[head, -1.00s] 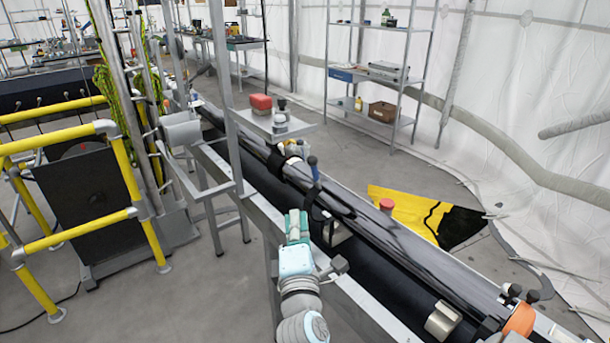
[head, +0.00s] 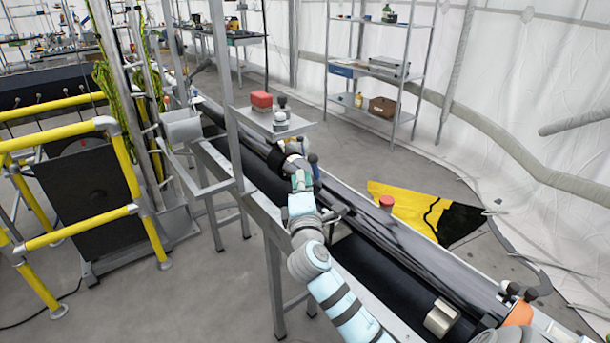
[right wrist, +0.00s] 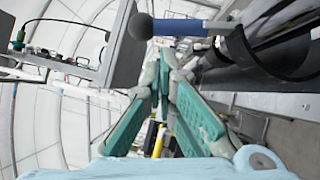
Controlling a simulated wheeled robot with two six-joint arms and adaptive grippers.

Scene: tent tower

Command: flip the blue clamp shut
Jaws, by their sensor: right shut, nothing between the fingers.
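The blue clamp (head: 316,171) sits on the long dark tube, its lever standing up with a dark ball knob on top. In the right wrist view the blue lever (right wrist: 180,27) runs across the top, knob at left, and a dark curved band shows at right. My right gripper (head: 298,178) is just left of the lever in the head view and partly hides the clamp's base. Its teal fingers meet at the tips (right wrist: 166,68), shut and empty, close to the lever; I cannot tell whether they touch it. My left gripper is not in view.
An orange clamp (head: 520,313) is at the near end of the tube. Yellow railings (head: 75,233) stand left.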

